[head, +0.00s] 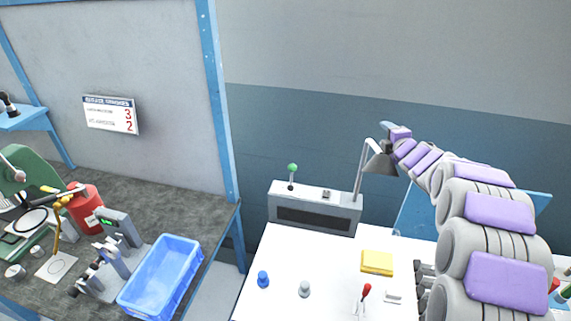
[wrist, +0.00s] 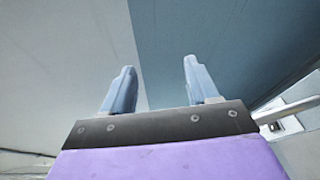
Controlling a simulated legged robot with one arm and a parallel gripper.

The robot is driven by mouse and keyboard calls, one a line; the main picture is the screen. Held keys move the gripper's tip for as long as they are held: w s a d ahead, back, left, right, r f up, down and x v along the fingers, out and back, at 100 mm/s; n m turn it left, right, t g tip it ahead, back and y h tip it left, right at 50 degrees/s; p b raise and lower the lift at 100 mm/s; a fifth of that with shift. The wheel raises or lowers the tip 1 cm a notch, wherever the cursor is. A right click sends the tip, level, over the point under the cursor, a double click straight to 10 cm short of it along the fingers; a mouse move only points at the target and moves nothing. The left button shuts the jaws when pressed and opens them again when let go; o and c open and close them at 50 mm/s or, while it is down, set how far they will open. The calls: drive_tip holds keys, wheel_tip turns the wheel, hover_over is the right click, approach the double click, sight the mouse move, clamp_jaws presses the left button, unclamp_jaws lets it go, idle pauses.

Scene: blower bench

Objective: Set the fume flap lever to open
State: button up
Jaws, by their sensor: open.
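A lever with a green knob (head: 292,168) stands about upright on top of a grey box (head: 350,213) with a dark slot in its front, at the back of the white bench. A second lever with a red knob (head: 366,289) leans to the right near the bench front. No label readable here says which is the fume flap lever. My gripper (head: 388,128) is raised at the upper right, above and to the right of the grey box, apart from both levers. In the wrist view my gripper (wrist: 158,66) is open and empty, with only wall beyond its fingers.
A yellow pad (head: 377,262), a blue knob (head: 263,279) and a grey knob (head: 304,289) are on the white bench (head: 325,258). A blue bin (head: 162,275) and tools crowd the left bench.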

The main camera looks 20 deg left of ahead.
drive_tip(key=w+a+f+n+y, duration=0.1)
drive_tip(key=a+f+n+y, duration=0.2)
drive_tip(key=a+n, duration=0.1)
drive_tip(key=n+g+y, duration=0.9)
drive_tip(key=n+g, duration=0.1)
drive_tip(key=n, duration=0.3)
approach(295, 170)
drive_tip(key=d, duration=0.3)
drive_tip(key=shift+w+d, duration=0.1)
drive_tip(key=shift+w+a+r, duration=0.1)
drive_tip(key=shift+w+a, duration=0.05)
drive_tip(key=shift+a, duration=0.15)
drive_tip(key=x, duration=0.4)
drive_tip(key=b+x, duration=0.1)
drive_tip(key=x, duration=0.7)
drive_tip(key=shift+a+f, duration=0.4)
drive_tip(key=shift+a, duration=0.05)
drive_tip(key=shift+a+r+b, duration=0.15)
drive_tip(key=shift+a+b, duration=0.05)
drive_tip(key=shift+b, duration=0.1)
drive_tip(key=shift+w+a, duration=0.25)
drive_tip(key=shift+a, duration=0.4)
drive_tip(key=shift+x, duration=0.85)
drive_tip(key=shift+d, duration=0.4)
drive_tip(key=shift+c, duration=1.3)
drive_tip(key=shift+s+a, duration=0.1)
drive_tip(key=shift+s, duration=0.05)
clamp_jaws()
